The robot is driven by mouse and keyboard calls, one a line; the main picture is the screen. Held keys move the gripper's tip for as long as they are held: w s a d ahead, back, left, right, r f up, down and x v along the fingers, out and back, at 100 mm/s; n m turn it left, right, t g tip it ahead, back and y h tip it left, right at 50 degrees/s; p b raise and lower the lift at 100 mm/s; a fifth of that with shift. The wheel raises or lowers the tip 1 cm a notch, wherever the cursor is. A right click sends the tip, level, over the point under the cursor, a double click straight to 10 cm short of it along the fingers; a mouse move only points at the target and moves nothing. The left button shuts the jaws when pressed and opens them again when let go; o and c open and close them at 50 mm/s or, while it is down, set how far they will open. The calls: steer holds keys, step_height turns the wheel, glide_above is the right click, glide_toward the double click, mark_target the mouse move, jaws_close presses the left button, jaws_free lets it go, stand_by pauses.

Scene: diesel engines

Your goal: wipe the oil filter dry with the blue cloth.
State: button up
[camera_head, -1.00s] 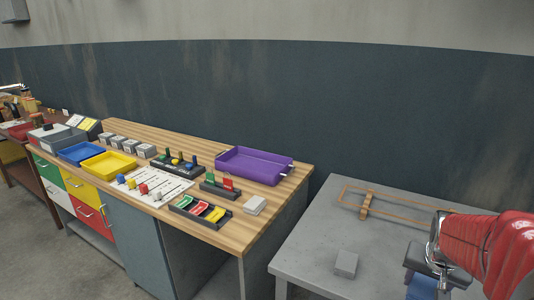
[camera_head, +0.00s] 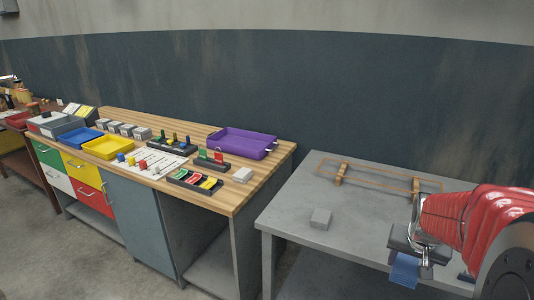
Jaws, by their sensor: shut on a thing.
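My gripper (camera_head: 408,256) is at the lower right, at the end of my red-sleeved arm, over the front part of the grey table. It is shut on the blue cloth (camera_head: 405,271), which hangs below the jaws. I cannot make out the oil filter in this view. My arm hides part of the table's right side.
A wooden-topped workbench to the left holds a purple tray (camera_head: 242,143), yellow tray (camera_head: 107,148), blue tray (camera_head: 78,138) and small parts. The table's middle is clear.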

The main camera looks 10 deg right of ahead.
steer(key=w+a+f+n+y, duration=0.1)
steer(key=w+a+f+n, duration=0.3)
steer(key=w+a+f, duration=0.75)
steer(key=s+a+f+n, duration=0.1)
steer(key=a+f, duration=0.4)
steer(key=a, duration=0.3)
steer(key=s+a+f+n+t+y, duration=0.1)
steer(key=a+f+n, duration=0.1)
steer(key=a+f, duration=0.3)
steer(key=a, duration=0.3)
steer(key=shift+y, duration=0.3)
steer(key=shift+w+a+n, duration=0.1)
steer(key=shift+a+n, duration=0.05)
steer(key=shift+n, duration=0.15)
